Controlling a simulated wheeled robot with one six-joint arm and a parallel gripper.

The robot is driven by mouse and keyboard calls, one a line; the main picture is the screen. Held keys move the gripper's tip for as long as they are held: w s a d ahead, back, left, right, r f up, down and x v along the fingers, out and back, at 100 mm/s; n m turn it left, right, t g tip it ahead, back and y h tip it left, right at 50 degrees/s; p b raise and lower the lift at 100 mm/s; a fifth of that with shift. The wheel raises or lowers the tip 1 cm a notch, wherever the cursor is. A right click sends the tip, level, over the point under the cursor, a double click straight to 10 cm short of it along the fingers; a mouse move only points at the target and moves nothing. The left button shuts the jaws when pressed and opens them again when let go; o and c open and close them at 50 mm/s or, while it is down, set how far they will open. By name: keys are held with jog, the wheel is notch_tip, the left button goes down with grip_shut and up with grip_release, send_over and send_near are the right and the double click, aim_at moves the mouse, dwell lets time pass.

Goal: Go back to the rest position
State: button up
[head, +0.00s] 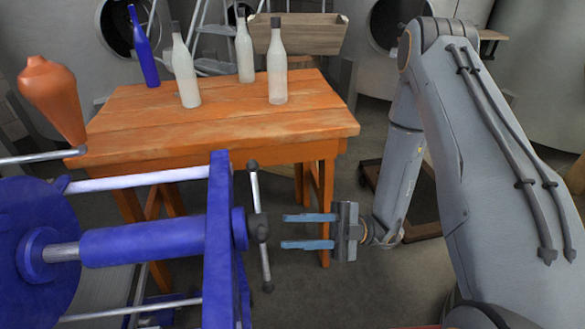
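My gripper (310,231) is in the middle of the head view, in front of the wooden table. Its two blue fingers point left and stand apart with nothing between them. The fingertips are just right of the dark T-bar handle (262,228) of a blue press (150,240). I cannot tell whether they touch it. My arm comes down from the upper right to the gripper.
An orange wooden table (220,125) bears a blue bottle (145,50) and several pale bottles (277,70). A wooden crate (300,38) and a stepladder (212,30) stand behind it. Large grey tanks line the back.

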jog(key=s+d+f+n+g+h, duration=0.1)
jog(key=s+d+n+h, duration=0.3)
jog(key=n+h, duration=0.6)
jog(key=s+d+n+g+h, duration=0.1)
jog(key=s+d+n+h, duration=0.35)
jog(key=n, duration=0.85)
jog(key=w+d+r+n+t+h, duration=0.4)
jog(key=w+d+n+t+h, duration=0.3)
jog(key=n, duration=1)
jog(key=w+d+t, duration=0.2)
jog(key=w+t, duration=0.1)
jog(key=w, duration=0.1)
jog(key=shift+r+n, duration=0.2)
jog(key=shift+n, duration=0.1)
